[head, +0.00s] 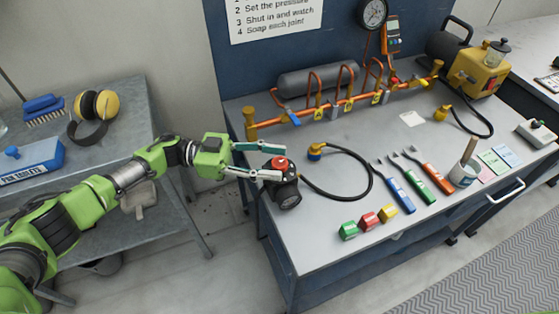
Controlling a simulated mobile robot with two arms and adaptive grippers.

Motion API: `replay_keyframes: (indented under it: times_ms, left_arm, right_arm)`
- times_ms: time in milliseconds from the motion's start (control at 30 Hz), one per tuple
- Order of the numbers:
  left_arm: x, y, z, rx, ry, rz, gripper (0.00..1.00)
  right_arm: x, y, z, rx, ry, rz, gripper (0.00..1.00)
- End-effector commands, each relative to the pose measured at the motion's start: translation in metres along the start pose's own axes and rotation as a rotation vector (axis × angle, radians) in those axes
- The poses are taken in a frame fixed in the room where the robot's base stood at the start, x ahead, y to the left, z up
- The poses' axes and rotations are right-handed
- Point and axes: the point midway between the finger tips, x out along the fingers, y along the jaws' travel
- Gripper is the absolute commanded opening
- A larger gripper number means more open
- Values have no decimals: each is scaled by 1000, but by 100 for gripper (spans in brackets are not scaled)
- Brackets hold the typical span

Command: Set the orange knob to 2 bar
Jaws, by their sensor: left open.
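The orange-red knob (279,163) sits on top of a dark regulator body (286,195) at the left edge of the workbench. My left gripper (281,161) is open, with one finger on the far side of the knob and the other on its near side. I cannot tell whether the fingers touch it. The knob's scale is too small to read. A round dial gauge (373,12) is on the blue back panel; its reading is not legible. My right gripper is not in view.
A black hose (355,158) curves over the bench (330,258) beside the regulator. Coloured blocks (368,220) and several hand tools (418,177) lie to the right. A copper pipe manifold (347,103) runs along the back. A grey side table (120,160) stands left.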

Motion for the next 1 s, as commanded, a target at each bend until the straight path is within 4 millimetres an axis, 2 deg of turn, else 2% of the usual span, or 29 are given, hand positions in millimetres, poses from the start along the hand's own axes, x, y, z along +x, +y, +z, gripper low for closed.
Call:
replay_keyframes:
  times_ms: [33,200,433,600,1000]
  left_arm:
    - [-12,-1,1,-1,-3,-6,44]
    - [-50,-2,0,0,-2,-7,44]
    - [-88,-1,0,0,-1,-4,44]
    - [-99,-1,0,0,0,-3,44]
    - [-104,2,0,8,8,-19,43]
  right_arm:
    - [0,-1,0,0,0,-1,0]
    - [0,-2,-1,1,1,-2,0]
    - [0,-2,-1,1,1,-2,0]
    - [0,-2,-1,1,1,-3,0]
    - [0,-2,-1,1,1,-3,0]
